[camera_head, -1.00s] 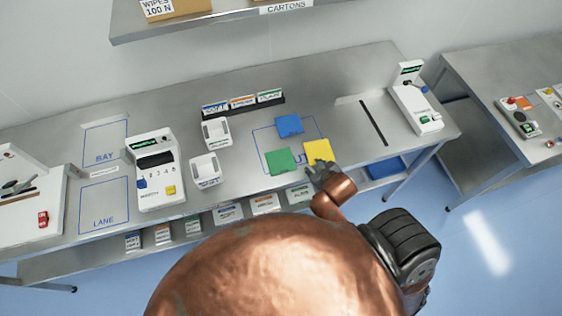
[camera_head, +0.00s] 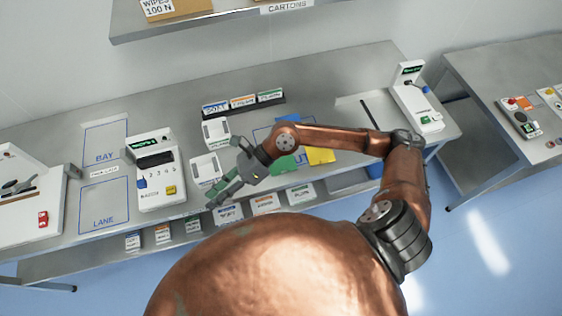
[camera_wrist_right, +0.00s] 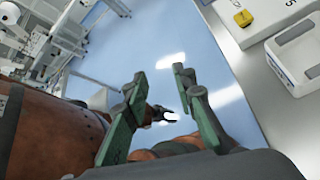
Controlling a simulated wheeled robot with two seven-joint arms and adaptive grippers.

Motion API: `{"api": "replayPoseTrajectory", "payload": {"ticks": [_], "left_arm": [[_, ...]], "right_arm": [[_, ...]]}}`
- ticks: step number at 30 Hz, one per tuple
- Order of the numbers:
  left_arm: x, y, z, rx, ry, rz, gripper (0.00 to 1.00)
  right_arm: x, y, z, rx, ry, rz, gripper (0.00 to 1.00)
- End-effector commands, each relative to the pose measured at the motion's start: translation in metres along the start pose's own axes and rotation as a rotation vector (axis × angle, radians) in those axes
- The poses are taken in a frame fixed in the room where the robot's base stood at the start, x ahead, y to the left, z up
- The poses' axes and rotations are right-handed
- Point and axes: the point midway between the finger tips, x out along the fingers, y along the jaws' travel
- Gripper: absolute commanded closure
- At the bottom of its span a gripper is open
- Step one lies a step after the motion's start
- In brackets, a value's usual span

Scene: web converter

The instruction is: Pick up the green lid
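The green lid (camera_head: 284,166) is a flat green square on the bench, partly hidden by my right arm in the head view. A yellow lid (camera_head: 320,156) lies just right of it. My right gripper (camera_head: 224,176) is left of the green lid, by the bench's front edge and apart from the lid. Its two fingers also show spread and empty in the right wrist view (camera_wrist_right: 158,78). My left gripper is outside the head view; a small dark shape between the fingers in the wrist view may be it.
White bins (camera_head: 206,169) stand close behind the right gripper. A white machine with numbered buttons (camera_head: 158,178) stands to the left. A label rack (camera_head: 243,103) is behind. Another white device (camera_head: 417,105) stands at the bench's right end. Labelled bins line the lower shelf.

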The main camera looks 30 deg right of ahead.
Motion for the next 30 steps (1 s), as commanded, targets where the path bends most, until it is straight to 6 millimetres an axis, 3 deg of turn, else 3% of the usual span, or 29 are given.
{"api": "replayPoseTrajectory", "payload": {"ticks": [1, 3, 6, 9, 13, 17, 30], "left_arm": [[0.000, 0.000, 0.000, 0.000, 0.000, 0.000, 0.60], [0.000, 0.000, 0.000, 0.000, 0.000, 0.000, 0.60], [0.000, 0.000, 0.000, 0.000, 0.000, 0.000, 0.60], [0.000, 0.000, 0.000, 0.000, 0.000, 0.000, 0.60], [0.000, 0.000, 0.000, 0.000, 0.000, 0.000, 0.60], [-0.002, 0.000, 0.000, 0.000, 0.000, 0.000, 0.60], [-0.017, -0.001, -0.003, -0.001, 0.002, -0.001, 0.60]], "right_arm": [[-0.011, -0.023, -0.032, -0.078, 0.163, -0.060, 0.75], [-0.036, -0.056, -0.076, -0.159, 0.385, -0.138, 0.75], [-0.087, -0.098, -0.120, -0.223, 0.650, -0.241, 0.75], [-0.135, -0.126, -0.144, -0.243, 0.840, -0.320, 0.75], [-0.172, -0.143, -0.158, -0.244, 0.969, -0.375, 0.75], [-0.178, -0.150, -0.168, -0.240, 1.004, -0.387, 0.75], [-0.151, -0.176, -0.208, -0.240, 1.000, -0.384, 0.75]]}}
